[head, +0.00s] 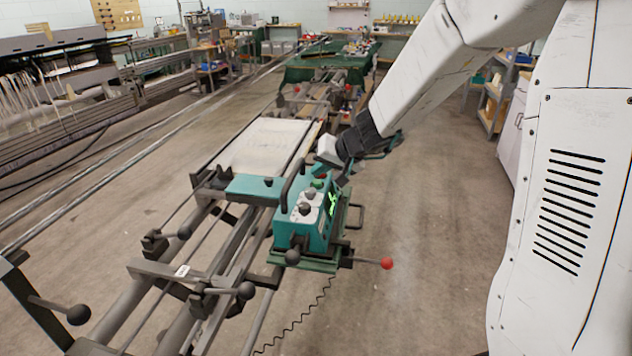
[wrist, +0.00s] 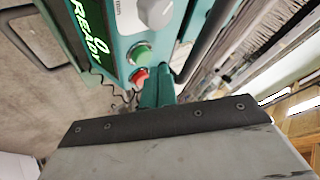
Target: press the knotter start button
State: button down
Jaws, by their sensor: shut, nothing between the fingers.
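The knotter is a teal box (head: 287,232) on a rail frame, with a lit green display on its side. The button's label is not readable. My gripper (wrist: 158,88) is shut and empty, its teal fingers just below the red button in the picture; contact cannot be told. In the head view my gripper (head: 319,171) is over the far end of the knotter's panel, partly hidden by my wrist.
A black handle (head: 292,180) arches up beside the panel. A red-ball lever (head: 387,263) sticks out to the right, and black-knobbed levers (head: 246,290) stand along the near rails. The floor (head: 430,230) to the right is clear.

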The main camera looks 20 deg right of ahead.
jog(key=shift+f, duration=0.1)
dwell(0.4)
jog(key=shift+f, duration=0.3)
